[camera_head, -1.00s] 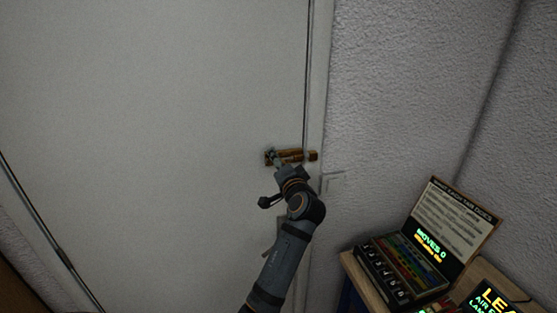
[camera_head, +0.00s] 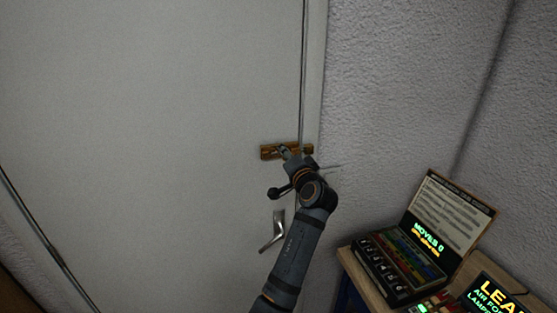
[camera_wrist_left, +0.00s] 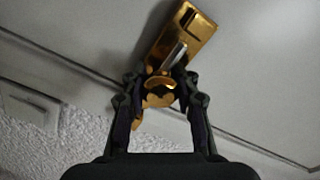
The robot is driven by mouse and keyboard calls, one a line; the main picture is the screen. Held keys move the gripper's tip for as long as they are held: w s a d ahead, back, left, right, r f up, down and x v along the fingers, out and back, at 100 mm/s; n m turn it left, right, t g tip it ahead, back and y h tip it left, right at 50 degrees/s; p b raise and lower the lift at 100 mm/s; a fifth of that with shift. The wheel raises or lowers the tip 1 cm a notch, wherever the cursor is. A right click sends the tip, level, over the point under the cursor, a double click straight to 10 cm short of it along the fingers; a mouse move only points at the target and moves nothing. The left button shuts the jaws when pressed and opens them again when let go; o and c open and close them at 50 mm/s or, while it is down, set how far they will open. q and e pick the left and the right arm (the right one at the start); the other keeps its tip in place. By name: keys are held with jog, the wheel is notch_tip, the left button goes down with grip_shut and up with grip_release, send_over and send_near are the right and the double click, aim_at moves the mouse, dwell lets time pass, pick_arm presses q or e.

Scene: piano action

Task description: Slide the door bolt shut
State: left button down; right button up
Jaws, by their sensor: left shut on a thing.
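The brass door bolt (camera_head: 268,152) is mounted across the right edge of the white door, near the frame. In the left wrist view, its brass plate (camera_wrist_left: 197,36) and a silver rod (camera_wrist_left: 173,56) show beyond the fingers. My left gripper (camera_head: 285,152) is at the middle of the bolt. In the left wrist view, my left gripper (camera_wrist_left: 160,88) is shut on the bolt's brass handle, with brass visible between the fingertips. The fingers partly hide the frame-side end, so how far the rod enters the keeper cannot be told. My right gripper is not in view.
A silver door handle (camera_head: 276,232) hangs below the bolt, beside my arm. A wooden table (camera_head: 357,268) with a lit game box (camera_head: 412,250) stands to the right by the textured wall. The door surface left of the bolt is clear.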

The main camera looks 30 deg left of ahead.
pick_arm(q)
jog(key=c, duration=1.5)
grip_release()
jog(key=o, duration=0.5)
jog(key=shift+w, duration=0.2)
jog(key=shift+o, duration=0.2)
